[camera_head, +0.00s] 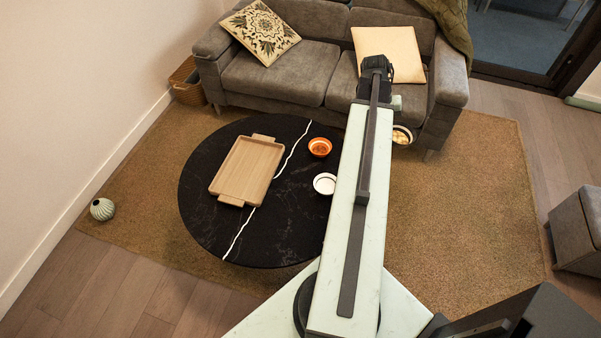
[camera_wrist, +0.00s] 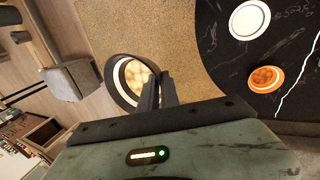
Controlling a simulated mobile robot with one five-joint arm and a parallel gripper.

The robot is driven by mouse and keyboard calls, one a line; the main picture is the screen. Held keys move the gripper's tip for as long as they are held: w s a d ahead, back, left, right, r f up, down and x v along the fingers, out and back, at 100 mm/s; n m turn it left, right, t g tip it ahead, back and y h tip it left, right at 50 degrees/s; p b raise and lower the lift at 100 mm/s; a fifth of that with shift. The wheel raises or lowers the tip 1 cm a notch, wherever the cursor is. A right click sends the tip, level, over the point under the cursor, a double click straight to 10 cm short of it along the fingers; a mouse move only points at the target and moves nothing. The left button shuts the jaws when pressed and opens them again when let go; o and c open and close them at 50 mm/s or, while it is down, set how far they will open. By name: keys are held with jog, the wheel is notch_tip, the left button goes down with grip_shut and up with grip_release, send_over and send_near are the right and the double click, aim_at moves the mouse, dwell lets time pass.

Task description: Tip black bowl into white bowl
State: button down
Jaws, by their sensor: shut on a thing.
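My gripper (camera_wrist: 159,84) is shut on the rim of the black bowl (camera_wrist: 109,82). The bowl has a dark outside, a pale inner ring and pale yellowish contents (camera_wrist: 136,75). In the head view the black bowl (camera_head: 403,142) shows just right of my arm, which partly hides it, beyond the table's right edge. It appears roughly upright. The white bowl (camera_head: 324,184) stands on the black table, left of my arm. It also shows at the top right of the wrist view (camera_wrist: 249,20), apart from the gripper, and looks empty.
An orange bowl (camera_head: 319,147) stands behind the white bowl on the round black marble table (camera_head: 215,145). A wooden tray (camera_head: 232,199) lies on the table's left part. A grey sofa (camera_head: 285,75) stands behind. The rug (camera_head: 460,200) at right is clear.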

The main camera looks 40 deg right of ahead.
jog(key=w+a+f+t+y+b, duration=0.2)
jog(key=w+a+f+b, duration=1.6)
jog(key=w+f, duration=0.3)
jog(key=shift+w+a+f+m, duration=0.3)
jog(key=shift+a+f, duration=0.1)
jog(key=shift+f, duration=0.55)
jog(key=shift+r, duration=0.1)
jog(key=shift+s+d+r+t+y+p, duration=0.15)
jog(key=shift+r+t+y+p, duration=0.2)
jog(key=shift+t, duration=0.25)
jog(key=shift+s+d+r+t+y+p, duration=0.15)
jog(key=shift+r+t+y, duration=0.1)
jog(key=shift+r+t, duration=0.25)
jog(key=shift+a+f, duration=0.1)
